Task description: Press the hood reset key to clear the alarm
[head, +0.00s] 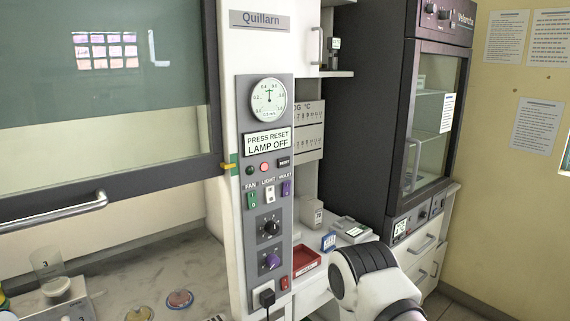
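The hood's grey control panel (282,215) faces me on the white post, under the name Quillarn. A small black key (284,162) with pale lettering, too small to read surely, sits right of the lamps. The red lamp (264,167) looks bright pinkish red; the green lamp (250,170) looks dark. A sign (267,141) above reads "PRESS RESET LAMP OFF". A round gauge (269,100) has its needle near upright. Nothing touches the panel keys. Neither gripper shows; only a white and black link of my arm is at the lower right.
Fan, light and violet switches (270,194) and two knobs (270,227) are lower on the panel, with a black plug (266,297) below. The glass sash (110,100) is partly raised at left. A dark incubator (430,130) and red tray (306,264) are at right.

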